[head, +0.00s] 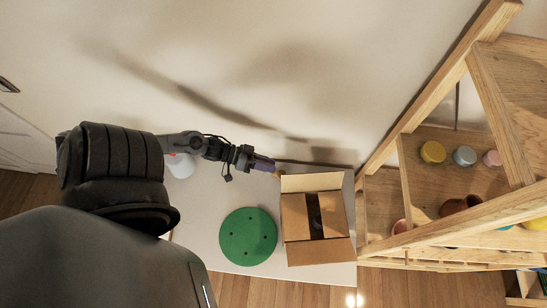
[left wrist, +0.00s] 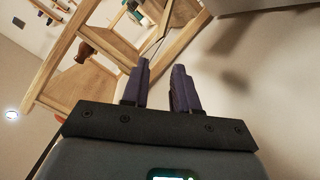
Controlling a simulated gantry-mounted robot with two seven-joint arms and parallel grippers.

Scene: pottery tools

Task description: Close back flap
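The cardboard box (head: 297,217) stands on the pale table in the head view. Its back flap (head: 312,182) is open and stretches out from the far edge. Its front flap (head: 320,251) is also open, toward the near side. Two brown panels lie between them, with a dark gap (head: 314,215) in the middle; the contents cannot be made out. My left gripper (head: 277,173) is just left of the back flap's far left corner, and contact cannot be told. In the left wrist view its two purple fingers (left wrist: 160,80) are apart with nothing between them. My right gripper is not in view.
A green round disc (head: 248,236) lies on the table (head: 200,208) left of the box. A white round object (head: 181,166) is at the table's far left. A wooden shelf (head: 430,185) with several pots and jars stands close on the right. A wall runs behind.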

